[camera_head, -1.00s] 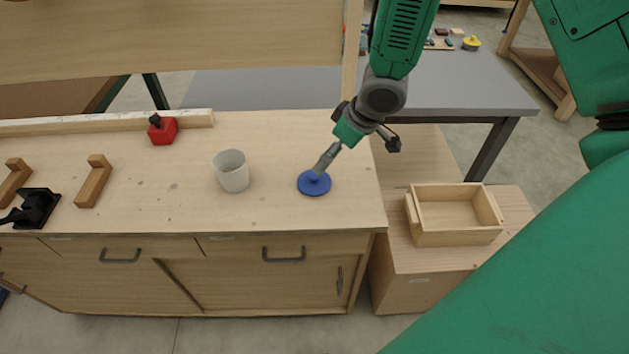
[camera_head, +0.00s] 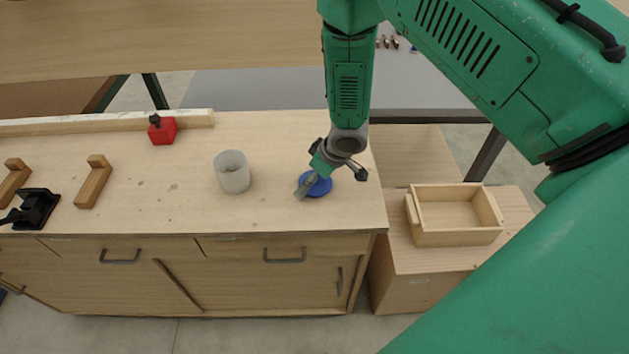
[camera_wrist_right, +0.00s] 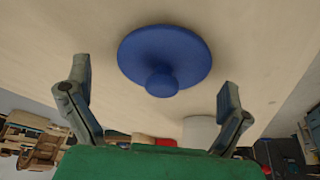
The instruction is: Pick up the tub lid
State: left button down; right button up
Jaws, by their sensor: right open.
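The tub lid is a blue disc (camera_head: 322,187) with a round knob, lying flat on the wooden bench top. In the right wrist view the lid (camera_wrist_right: 190,50) lies ahead, its knob towards me and between the lines of the two fingers. My right gripper (camera_head: 306,186) is just over the lid in the head view and hides part of it. In the wrist view my right gripper (camera_wrist_right: 158,98) is open, with nothing between its fingers. I cannot tell whether a finger touches the lid. My left gripper is not in view.
A white tub (camera_head: 232,172) stands left of the lid. A red object (camera_head: 162,131), wooden blocks (camera_head: 94,182) and a black tool (camera_head: 36,208) are further left on the bench (camera_head: 270,142). A wooden box (camera_head: 455,236) stands on a lower cabinet at right.

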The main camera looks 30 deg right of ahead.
jog(key=shift+r, duration=0.1)
jog(key=c, duration=1.1)
